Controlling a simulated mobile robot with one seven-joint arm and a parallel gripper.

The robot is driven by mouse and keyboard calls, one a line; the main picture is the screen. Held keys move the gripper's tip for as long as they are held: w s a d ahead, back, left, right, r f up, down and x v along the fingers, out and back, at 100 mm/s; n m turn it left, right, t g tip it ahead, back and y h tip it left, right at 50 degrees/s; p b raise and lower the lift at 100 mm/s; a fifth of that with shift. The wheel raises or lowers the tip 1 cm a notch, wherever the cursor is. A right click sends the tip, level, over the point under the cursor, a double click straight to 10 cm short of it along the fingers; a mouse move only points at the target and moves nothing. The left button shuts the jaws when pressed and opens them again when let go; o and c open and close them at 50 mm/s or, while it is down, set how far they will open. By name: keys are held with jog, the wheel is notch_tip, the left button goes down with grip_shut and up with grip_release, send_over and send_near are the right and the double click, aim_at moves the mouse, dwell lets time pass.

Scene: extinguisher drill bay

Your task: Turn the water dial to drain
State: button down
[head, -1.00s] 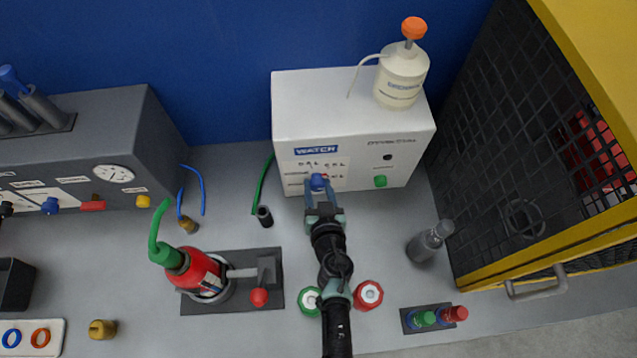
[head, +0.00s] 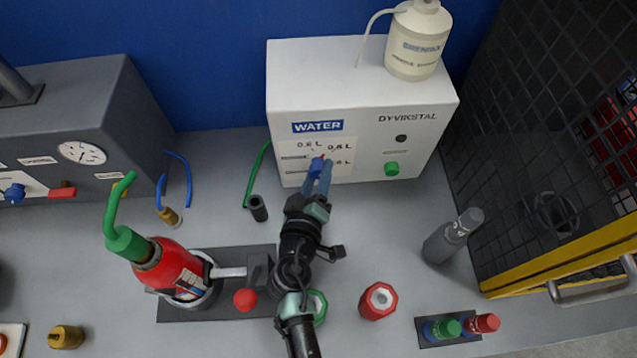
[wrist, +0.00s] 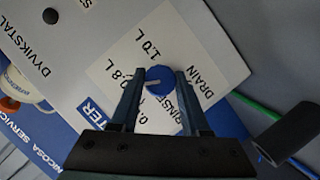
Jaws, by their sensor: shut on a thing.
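The water dial is a blue knob (head: 316,166) on the front of the white WATER box (head: 290,95). In the wrist view the dial (wrist: 158,75) sits between the two fingertips, with 0.8 L, 1.0 L, DRAIN and RINSE printed around it; the 0.6 L mark is partly covered. A pale line on its face points to the left, near 0.8 L. DRAIN (wrist: 201,82) is on the opposite side, to the right. My gripper (head: 319,174) is shut on the dial; it also shows in the wrist view (wrist: 158,82).
A white pump bottle (head: 415,45) stands on the box, and a green button (head: 392,169) is right of the dial. A red extinguisher (head: 170,268) stands left of my arm. A grey bottle (head: 452,238) and a red cap (head: 378,300) stand to the right.

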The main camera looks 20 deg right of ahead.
jog(key=shift+f+n+h+b, duration=0.25)
jog(key=shift+n+h+b, duration=0.15)
jog(key=shift+n+b, duration=0.65)
jog(key=shift+r+t+b, duration=0.1)
jog(key=shift+t+b, duration=0.2)
jog(key=shift+b, duration=0.5)
jog(key=shift+r+n+h, duration=0.1)
jog(key=shift+n+h, duration=0.15)
jog(key=shift+h, duration=0.05)
jog(key=shift+c, duration=1.9)
grip_release()
jog(key=shift+s+a, duration=0.1)
jog(key=b+v, duration=0.1)
jog(key=v, duration=0.6)
jog(key=shift+b, duration=0.4)
